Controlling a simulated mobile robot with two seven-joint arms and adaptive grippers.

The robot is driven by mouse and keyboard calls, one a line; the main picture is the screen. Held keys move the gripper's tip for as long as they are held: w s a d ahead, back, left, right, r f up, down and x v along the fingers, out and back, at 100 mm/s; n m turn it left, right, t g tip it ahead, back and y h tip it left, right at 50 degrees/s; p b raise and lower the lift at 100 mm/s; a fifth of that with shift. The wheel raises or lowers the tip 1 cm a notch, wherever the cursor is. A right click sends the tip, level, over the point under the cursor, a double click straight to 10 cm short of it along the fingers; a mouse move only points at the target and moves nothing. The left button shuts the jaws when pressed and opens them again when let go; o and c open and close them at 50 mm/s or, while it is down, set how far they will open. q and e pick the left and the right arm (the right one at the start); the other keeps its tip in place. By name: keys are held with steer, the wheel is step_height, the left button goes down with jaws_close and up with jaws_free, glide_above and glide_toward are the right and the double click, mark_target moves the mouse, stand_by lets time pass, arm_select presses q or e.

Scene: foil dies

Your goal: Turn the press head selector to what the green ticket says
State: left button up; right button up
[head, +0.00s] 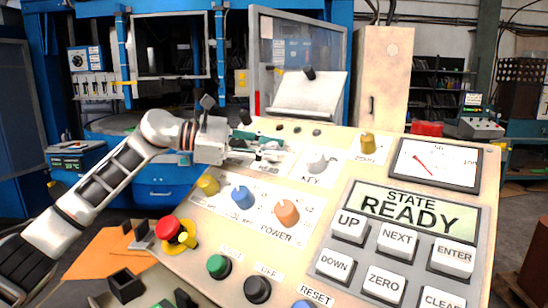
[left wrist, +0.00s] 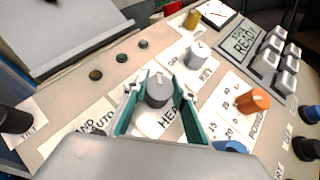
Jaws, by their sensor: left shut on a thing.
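My left gripper (head: 262,151) reaches over the sloping control panel (head: 330,160) from the left. The label beside this knob starts with "HEA"; the rest is covered. A pale mark on the knob's top points toward the upper edge of that view. In the head view the gripper mostly hides this knob. I cannot make out a green ticket with readable writing. My right gripper is not in view.
A grey KEY knob (left wrist: 197,54) stands close beside the gripper. Yellow (head: 208,184), blue (head: 242,197) and orange (head: 287,212) knobs line the panel nearer me. A red mushroom button (head: 168,228) sits at the left edge. The display (head: 420,212) reads "STATE READY".

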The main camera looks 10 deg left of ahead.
arm_select(q)
steer(key=shift+f+m+g+b, duration=0.1)
steer(key=shift+m+g+b, duration=0.35)
steer(key=shift+m+g, duration=0.2)
steer(key=o, duration=1.1)
steer(key=v, duration=1.2)
